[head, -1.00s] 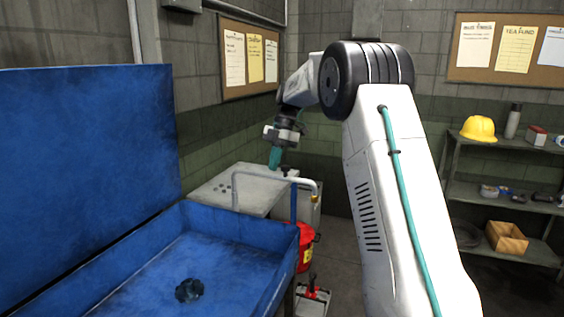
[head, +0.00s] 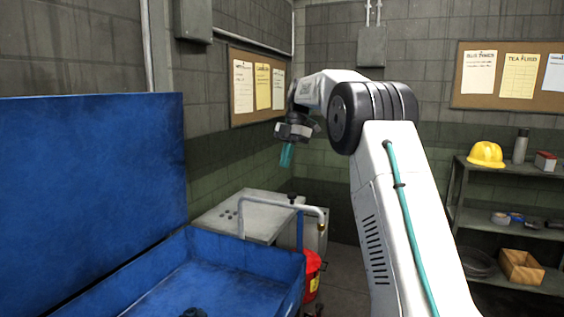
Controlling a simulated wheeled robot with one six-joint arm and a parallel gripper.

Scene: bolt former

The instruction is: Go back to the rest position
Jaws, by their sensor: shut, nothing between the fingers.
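My arm rises at the right of centre in the head view and bends over to the left at its elbow. My gripper (head: 286,156) hangs from its end, pointing down, in front of the back wall. Its teal fingers are shut with nothing between them. It is above the grey cabinet top and apart from everything around it.
A blue parts washer (head: 150,272) with a raised lid (head: 85,190) fills the left; a dark part (head: 194,313) lies in its basin at the picture's bottom edge. Shelves (head: 508,222) are at right.

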